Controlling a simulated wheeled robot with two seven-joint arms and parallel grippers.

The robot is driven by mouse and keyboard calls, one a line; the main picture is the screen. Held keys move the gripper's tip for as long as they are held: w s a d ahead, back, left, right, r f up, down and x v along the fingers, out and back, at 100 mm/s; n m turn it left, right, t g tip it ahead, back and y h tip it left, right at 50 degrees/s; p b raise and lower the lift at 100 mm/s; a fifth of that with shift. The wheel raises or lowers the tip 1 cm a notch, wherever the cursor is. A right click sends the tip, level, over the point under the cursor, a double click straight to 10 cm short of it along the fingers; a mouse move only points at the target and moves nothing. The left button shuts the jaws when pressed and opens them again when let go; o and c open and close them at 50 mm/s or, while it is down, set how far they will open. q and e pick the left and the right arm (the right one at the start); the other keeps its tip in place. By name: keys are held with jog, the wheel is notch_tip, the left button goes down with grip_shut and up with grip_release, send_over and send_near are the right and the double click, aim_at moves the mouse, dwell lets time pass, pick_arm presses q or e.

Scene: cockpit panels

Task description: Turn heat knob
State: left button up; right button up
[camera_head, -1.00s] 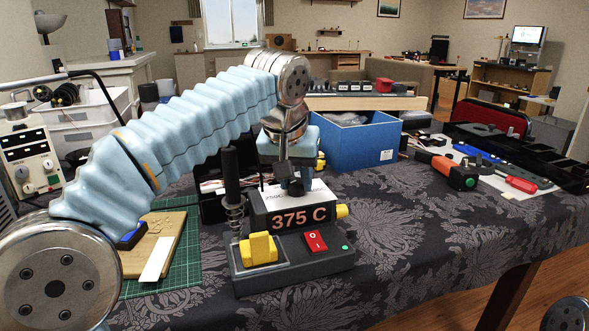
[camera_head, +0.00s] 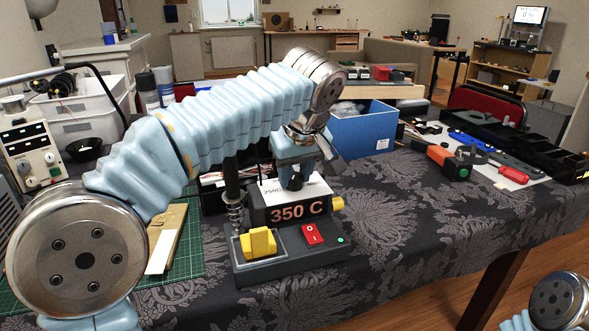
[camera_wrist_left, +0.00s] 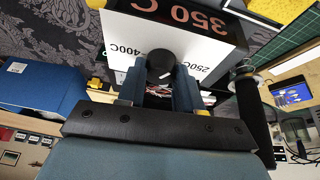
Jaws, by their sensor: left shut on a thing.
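The soldering station (camera_head: 285,268) stands on the dark patterned table cloth and its display (camera_head: 299,212) reads 350 C. The black heat knob (camera_wrist_left: 160,66) sits on the station's white top panel, which is printed 250C and 400C. My left gripper (camera_wrist_left: 160,88) points down at the panel, with its two fingers on either side of the knob, shut on it. In the head view my left gripper (camera_head: 294,180) is above the station and mostly hides the knob. My right gripper is out of view.
A red switch (camera_head: 313,233) and yellow sponge (camera_head: 258,243) are on the station's front. An iron holder with a spring (camera_head: 235,212) stands at its left. A blue box (camera_head: 362,135) is behind. Bare cloth lies to the right, before an orange-black tool (camera_head: 443,160).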

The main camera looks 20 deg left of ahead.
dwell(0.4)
pick_arm(q)
jog(key=o, duration=1)
jog(key=shift+o, duration=0.2)
jog(key=shift+r, duration=0.1)
jog(key=p+v, duration=0.2)
jog(key=v, duration=1.1)
jog(key=shift+r, duration=0.35)
jog(key=shift+d, duration=0.15)
